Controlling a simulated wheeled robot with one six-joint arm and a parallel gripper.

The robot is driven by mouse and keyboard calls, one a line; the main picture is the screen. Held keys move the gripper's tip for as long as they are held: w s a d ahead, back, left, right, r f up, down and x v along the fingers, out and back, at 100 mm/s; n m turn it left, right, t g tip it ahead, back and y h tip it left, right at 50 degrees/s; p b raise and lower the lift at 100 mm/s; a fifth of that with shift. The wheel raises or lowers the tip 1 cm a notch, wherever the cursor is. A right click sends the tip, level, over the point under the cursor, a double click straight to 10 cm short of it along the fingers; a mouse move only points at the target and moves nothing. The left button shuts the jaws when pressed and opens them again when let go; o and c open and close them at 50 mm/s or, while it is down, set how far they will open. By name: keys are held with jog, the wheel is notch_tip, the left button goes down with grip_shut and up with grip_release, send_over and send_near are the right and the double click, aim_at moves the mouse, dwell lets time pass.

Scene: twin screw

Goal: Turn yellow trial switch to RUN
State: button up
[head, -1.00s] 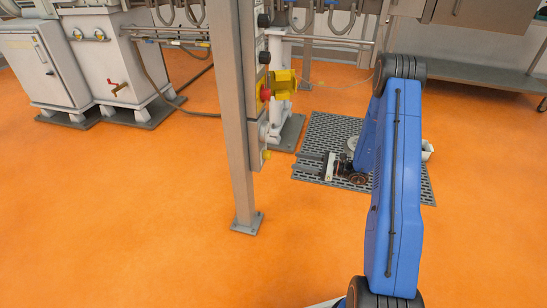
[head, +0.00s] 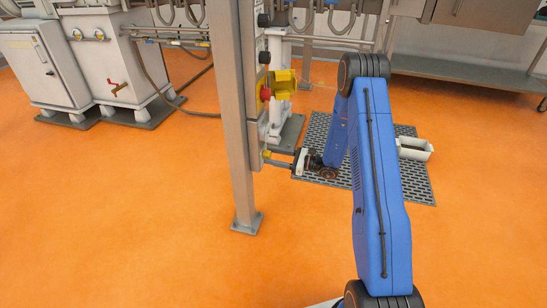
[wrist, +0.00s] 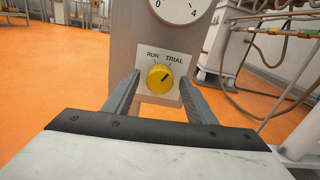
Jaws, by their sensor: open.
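The yellow trial switch (wrist: 160,78) is a round knob on a white plate marked RUN at left and TRIAL at right. Its dark pointer line slants up and right, towards TRIAL. My gripper (wrist: 158,84) is open, with one finger on each side of the knob in the picture. I see no clear contact, and cannot tell how deep the knob sits between the fingertips. In the head view my gripper (head: 279,164) reaches left to the lower part of the panel on the grey post (head: 240,150); the knob is small and hard to make out there.
A gauge dial (wrist: 181,8) sits just above the switch plate. In the head view a red button (head: 265,94) and a yellow bracket (head: 285,82) are higher on the panel. Orange floor in front is clear.

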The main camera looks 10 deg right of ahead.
jog(key=c, duration=1)
jog(key=shift+c, duration=0.2)
jog(key=shift+n, duration=0.3)
jog(key=n, duration=0.5)
jog(key=shift+n, duration=0.3)
jog(key=n, duration=0.5)
jog(key=shift+n, duration=0.3)
jog(key=o, duration=1)
